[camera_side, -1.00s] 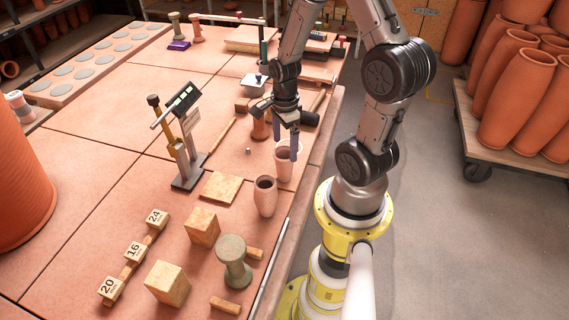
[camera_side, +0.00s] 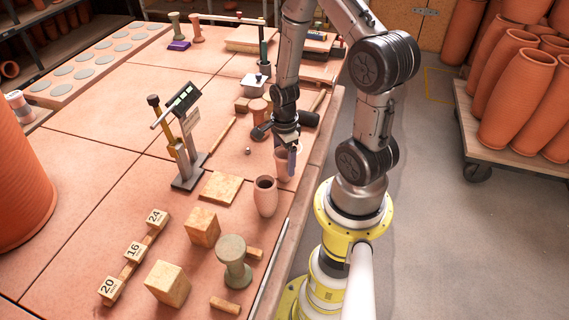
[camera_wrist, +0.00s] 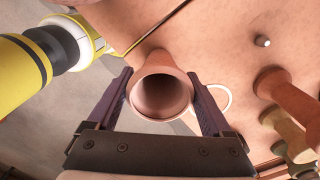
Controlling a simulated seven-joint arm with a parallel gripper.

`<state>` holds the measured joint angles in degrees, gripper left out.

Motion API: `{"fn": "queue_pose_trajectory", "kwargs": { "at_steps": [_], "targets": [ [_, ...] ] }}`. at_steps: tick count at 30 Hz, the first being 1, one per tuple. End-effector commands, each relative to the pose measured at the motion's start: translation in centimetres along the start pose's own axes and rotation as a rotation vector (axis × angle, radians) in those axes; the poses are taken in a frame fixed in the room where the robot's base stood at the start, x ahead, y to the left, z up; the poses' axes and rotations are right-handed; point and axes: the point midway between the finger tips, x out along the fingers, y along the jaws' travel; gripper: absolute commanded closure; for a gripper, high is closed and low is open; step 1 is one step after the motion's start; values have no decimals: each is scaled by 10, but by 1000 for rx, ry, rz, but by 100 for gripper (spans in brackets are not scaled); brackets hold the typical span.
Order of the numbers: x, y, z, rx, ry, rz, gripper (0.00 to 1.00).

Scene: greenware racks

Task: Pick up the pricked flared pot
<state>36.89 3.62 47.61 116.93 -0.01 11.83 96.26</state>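A terracotta flared pot (camera_side: 284,172) stands upright near the table's right edge. My gripper (camera_side: 285,155) is lowered over it from above, and its body and fingers hide much of the rim. In the wrist view the pot's round dark mouth (camera_wrist: 162,95) lies between the two fingers of my gripper (camera_wrist: 160,76). The fingers are spread, one on each side of the pot, with a narrow gap visible on the left; contact on the right is unclear. Pricked marks are too small to make out.
A wooden tile (camera_side: 220,188), wooden blocks (camera_side: 203,227) and a grey-green spool-shaped piece (camera_side: 234,262) lie nearer the camera. A gauge stand (camera_side: 188,170) is to the left. A pale ring (camera_wrist: 226,97) shows beside the right finger. Several dark and clay pieces crowd behind my gripper.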

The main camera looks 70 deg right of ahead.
Motion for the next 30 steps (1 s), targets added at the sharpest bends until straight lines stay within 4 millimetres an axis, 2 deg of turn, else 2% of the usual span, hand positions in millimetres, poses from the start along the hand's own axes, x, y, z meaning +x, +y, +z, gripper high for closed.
{"fn": "queue_pose_trajectory", "kwargs": {
  "at_steps": [1,2,11,23,29,30],
  "targets": [
    [0,0,0,0,0,0,27],
    [0,0,0,0,0,0,32],
    [0,0,0,0,0,-1,86],
    [-7,-1,0,0,0,-4,88],
    [-36,-1,0,0,-1,-7,88],
    [-41,6,-1,0,-1,-6,88]
  ]
}}
